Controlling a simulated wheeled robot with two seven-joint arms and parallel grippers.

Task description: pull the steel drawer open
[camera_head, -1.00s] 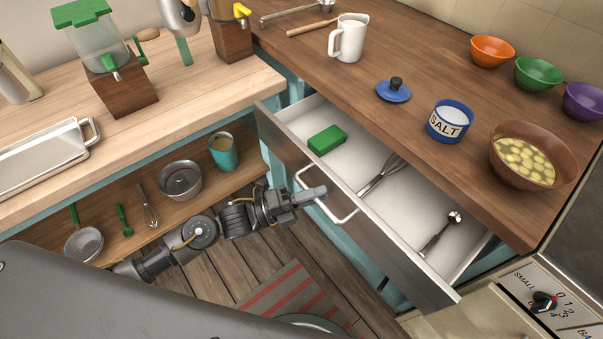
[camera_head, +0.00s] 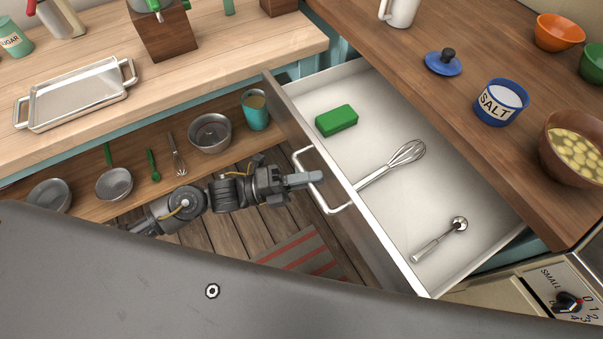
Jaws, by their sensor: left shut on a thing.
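The steel drawer (camera_head: 372,225) stands well out from under the brown wooden counter, with its white inside showing. Its bar handle (camera_head: 336,207) is on the front face. My left gripper (camera_head: 312,179) is at the handle, shut on its upper part. Inside the drawer lie a green block (camera_head: 336,120), a whisk (camera_head: 393,165) and a small steel scoop (camera_head: 441,238). My right gripper is not in view.
A salt pot (camera_head: 499,103), a blue lid (camera_head: 443,63) and a bowl of potatoes (camera_head: 572,148) stand on the counter. A low shelf at left holds pans, a teal cup (camera_head: 255,110) and utensils. A striped mat (camera_head: 303,255) lies on the floor.

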